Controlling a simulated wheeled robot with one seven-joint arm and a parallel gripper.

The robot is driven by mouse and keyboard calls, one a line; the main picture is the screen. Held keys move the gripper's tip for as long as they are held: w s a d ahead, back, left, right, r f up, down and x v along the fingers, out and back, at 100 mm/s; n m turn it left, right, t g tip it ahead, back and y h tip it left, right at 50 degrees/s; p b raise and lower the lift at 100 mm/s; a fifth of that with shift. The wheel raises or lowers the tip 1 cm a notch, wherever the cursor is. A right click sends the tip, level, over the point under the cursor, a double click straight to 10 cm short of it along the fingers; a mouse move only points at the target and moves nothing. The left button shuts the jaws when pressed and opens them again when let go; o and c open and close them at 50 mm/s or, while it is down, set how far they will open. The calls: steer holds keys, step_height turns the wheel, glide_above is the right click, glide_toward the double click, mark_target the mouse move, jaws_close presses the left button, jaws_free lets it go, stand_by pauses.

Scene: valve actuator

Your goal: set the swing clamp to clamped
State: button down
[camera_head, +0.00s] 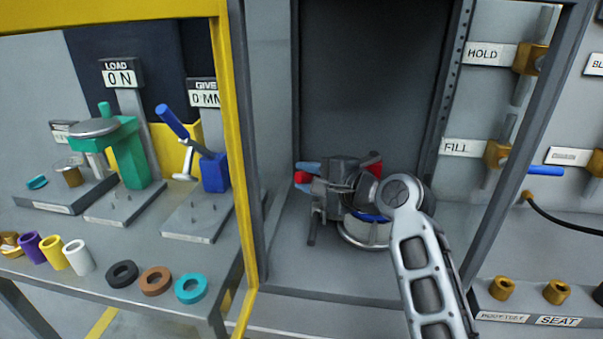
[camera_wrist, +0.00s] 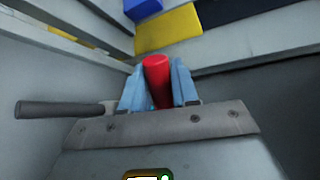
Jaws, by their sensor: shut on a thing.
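My gripper (camera_head: 306,176) is low inside the dark open bay in the middle of the head view, its light-blue fingers pointing left. In the wrist view my gripper (camera_wrist: 157,72) has a finger on each side of a red, round-ended handle (camera_wrist: 158,82) and is shut on it. The red handle's end (camera_head: 301,178) shows between the fingers in the head view. The rest of the swing clamp is hidden behind my wrist and arm, so its position cannot be told.
The yellow post (camera_head: 235,130) stands left of the bay and a grey post (camera_head: 525,150) right. The left bench holds a blue-handled device (camera_head: 214,172), a green press (camera_head: 133,160) and several coloured rings. HOLD (camera_head: 488,53) and FILL (camera_head: 464,147) valves are on the right panel.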

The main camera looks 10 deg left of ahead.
steer(key=s+d+n+g+y, duration=0.1)
steer(key=d, duration=0.1)
steer(key=s+d+n+g+y, duration=0.1)
steer(key=s+n+g, duration=0.1)
steer(key=shift+s+d+f, duration=0.1)
steer(key=shift+d, duration=0.3)
steer(key=c, duration=0.9)
jaws_free()
steer(key=shift+c, duration=0.2)
steer(key=shift+a, duration=0.1)
